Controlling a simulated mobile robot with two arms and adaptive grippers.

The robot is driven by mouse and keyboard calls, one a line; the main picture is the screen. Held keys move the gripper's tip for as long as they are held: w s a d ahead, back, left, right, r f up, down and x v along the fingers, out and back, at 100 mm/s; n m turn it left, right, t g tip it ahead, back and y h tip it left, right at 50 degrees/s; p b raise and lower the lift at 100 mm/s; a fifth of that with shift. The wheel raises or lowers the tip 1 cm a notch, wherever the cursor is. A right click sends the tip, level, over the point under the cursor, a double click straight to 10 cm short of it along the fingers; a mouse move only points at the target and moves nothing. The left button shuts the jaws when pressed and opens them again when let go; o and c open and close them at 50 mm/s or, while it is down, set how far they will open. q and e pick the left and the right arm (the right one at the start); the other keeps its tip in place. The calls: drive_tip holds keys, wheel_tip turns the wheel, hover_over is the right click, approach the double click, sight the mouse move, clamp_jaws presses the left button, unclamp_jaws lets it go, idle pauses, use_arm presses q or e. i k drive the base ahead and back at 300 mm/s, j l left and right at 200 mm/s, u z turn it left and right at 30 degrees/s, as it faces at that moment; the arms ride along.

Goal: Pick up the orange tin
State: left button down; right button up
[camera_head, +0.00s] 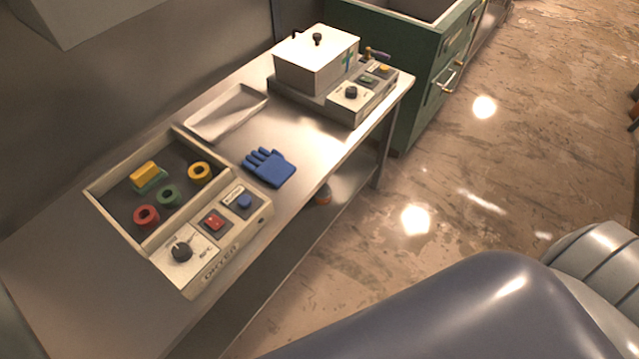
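A small round orange and dark object (323,195), which may be the orange tin, sits on the lower shelf (345,181) under the metal table. The table's front edge partly covers it, and it is too small to tell its exact shape. Neither of my grippers is in view. A large grey-blue part of mine fills the bottom right.
On the metal table (60,270) are a dryer box (108,210) holding coloured rings and a yellow-green piece, a blue glove (269,167), a white tray (226,112) and a white-lidded device (316,62). A green cabinet (415,95) stands behind. Floor (480,150) to the right is mostly clear.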

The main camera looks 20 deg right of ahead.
sight(322, 197)
drive_tip(key=l+u, duration=0.25)
drive_tip(key=l, duration=0.25)
drive_tip(key=k+l+u, duration=0.1)
drive_tip(key=l+u, duration=0.2)
drive_tip(key=l, duration=0.15)
drive_tip(key=k+l+u, duration=0.25)
drive_tip(key=l, duration=0.2)
drive_tip(key=i+l, duration=0.05)
drive_tip(key=i, duration=0.05)
